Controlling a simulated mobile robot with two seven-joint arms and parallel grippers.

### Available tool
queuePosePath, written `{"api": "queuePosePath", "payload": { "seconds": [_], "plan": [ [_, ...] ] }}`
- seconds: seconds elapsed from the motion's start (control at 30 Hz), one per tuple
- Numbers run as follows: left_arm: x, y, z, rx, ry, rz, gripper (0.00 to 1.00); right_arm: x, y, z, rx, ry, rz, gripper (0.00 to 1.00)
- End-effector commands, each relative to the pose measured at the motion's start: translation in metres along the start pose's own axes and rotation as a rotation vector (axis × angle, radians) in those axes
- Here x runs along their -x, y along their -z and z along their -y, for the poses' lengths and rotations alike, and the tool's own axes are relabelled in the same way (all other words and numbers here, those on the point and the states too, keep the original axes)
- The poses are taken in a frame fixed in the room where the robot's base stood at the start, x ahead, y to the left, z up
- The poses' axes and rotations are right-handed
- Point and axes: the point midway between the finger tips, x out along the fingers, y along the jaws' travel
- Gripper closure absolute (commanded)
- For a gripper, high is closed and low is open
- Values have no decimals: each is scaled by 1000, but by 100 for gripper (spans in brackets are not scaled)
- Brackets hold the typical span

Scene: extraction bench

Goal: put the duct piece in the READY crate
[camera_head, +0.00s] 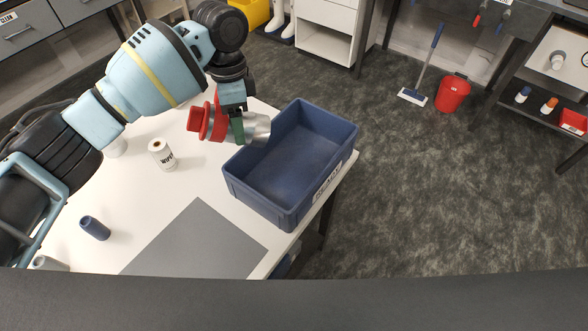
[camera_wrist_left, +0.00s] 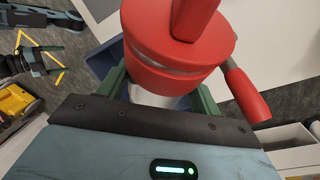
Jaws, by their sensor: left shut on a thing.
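The duct piece (camera_head: 258,129) has a silver tube and red end parts. My left gripper (camera_head: 237,130) is shut on it, green fingers on either side. In the left wrist view, the duct piece's red end (camera_wrist_left: 178,45) fills the top middle between the fingers (camera_wrist_left: 160,92). The blue crate (camera_head: 330,123) stands on the white table's right edge, empty as far as I can see, with a label on its front right wall. The silver end overlaps the crate's left back rim in the picture; I cannot tell its height above it.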

Motion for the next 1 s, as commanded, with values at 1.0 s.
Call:
{"api": "queuePosePath", "payload": {
  "seconds": [1.0],
  "plan": [
    [18, 115, 58, -1792, 841, 687, 65, -3, -7, 2, -10, 1, 10, 14]
  ]
}}
